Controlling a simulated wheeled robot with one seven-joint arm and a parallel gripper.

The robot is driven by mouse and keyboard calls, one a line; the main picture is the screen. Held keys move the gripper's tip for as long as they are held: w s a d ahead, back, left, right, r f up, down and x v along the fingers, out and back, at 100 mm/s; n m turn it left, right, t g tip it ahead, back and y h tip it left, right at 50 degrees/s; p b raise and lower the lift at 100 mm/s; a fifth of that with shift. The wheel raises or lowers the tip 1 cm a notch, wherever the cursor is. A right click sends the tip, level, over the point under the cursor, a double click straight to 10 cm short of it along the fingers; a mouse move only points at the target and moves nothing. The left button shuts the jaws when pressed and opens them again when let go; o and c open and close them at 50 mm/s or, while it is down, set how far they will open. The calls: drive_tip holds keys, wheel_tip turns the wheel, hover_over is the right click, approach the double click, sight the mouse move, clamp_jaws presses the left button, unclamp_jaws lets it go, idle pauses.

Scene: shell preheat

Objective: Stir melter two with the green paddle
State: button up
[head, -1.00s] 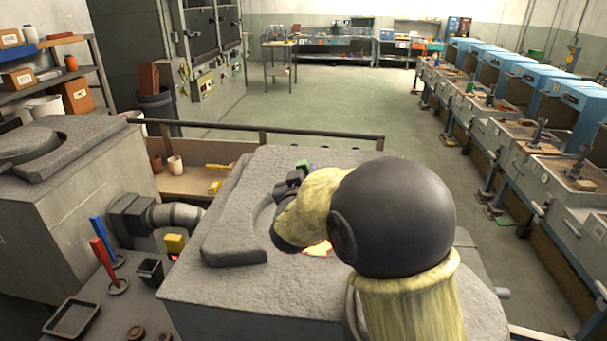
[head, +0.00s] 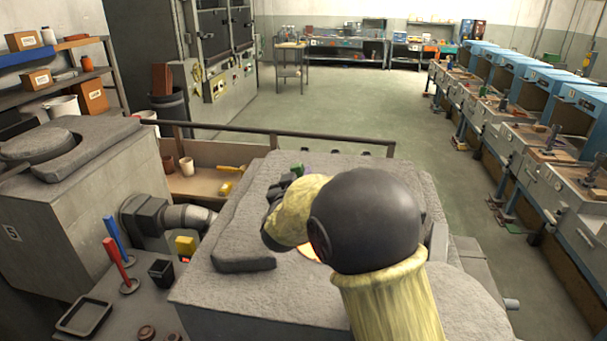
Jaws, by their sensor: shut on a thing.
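The melter in front of me (head: 380,168) is a grey, rough-topped block with an orange glow (head: 311,254) from its opening. I cannot read a number on it. My arm, in a yellow sleeve with a dark round joint, reaches over the opening and hides most of it. My gripper (head: 283,186) is dark, partly hidden behind the sleeve, and shut on the green paddle. Only a small green piece of the green paddle (head: 297,170) shows at the gripper; its lower end is hidden. A blue paddle (head: 115,238) and a red paddle (head: 117,258) stand upright at the left.
A thick grey lid slab (head: 240,243) lies left of the opening. A second melter (head: 60,205) stands at the far left, with a duct (head: 185,217) between. A black cup (head: 161,272) and tray (head: 85,316) sit near the paddles. A rail (head: 290,138) runs behind; open floor lies beyond.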

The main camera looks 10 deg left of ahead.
drive_tip(key=s+a, duration=0.1)
drive_tip(key=s, duration=0.5)
drive_tip(key=shift+a, duration=0.35)
idle(0.4)
drive_tip(key=shift+r, duration=0.1)
drive_tip(key=d+b, duration=0.2)
drive_tip(key=d, duration=0.2)
drive_tip(key=shift+d, duration=0.25)
drive_tip(key=shift+w, duration=0.15)
